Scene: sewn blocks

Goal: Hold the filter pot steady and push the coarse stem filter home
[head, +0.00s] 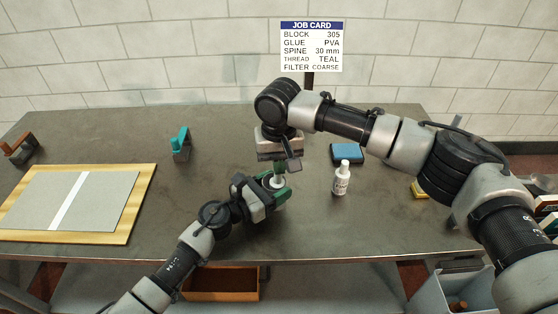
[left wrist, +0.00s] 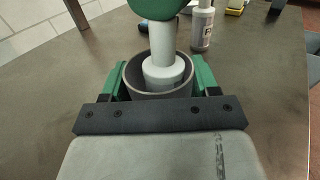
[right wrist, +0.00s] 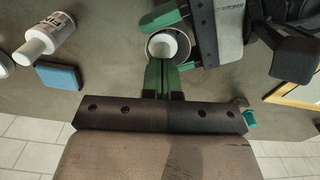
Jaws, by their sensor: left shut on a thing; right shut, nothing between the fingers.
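The dark grey filter pot (left wrist: 130,78) stands upright between the green fingers of my left gripper (left wrist: 162,82), which is shut on it. The pot also shows in the right wrist view (right wrist: 149,46). The pale stem filter (left wrist: 163,42) is upright inside the pot, its wider collar below the rim; its lower end is hidden. My right gripper (right wrist: 160,62) is shut and empty, above the pot and filter, pointing down. A rounded green shape tops the stem in the left wrist view; I cannot tell whether it is a knob or my right fingertips.
A teal-topped tool (head: 181,145) and a yellow board (head: 126,222) with a grey cover lie left. The job card (head: 311,47) reads "FILTER COARSE".

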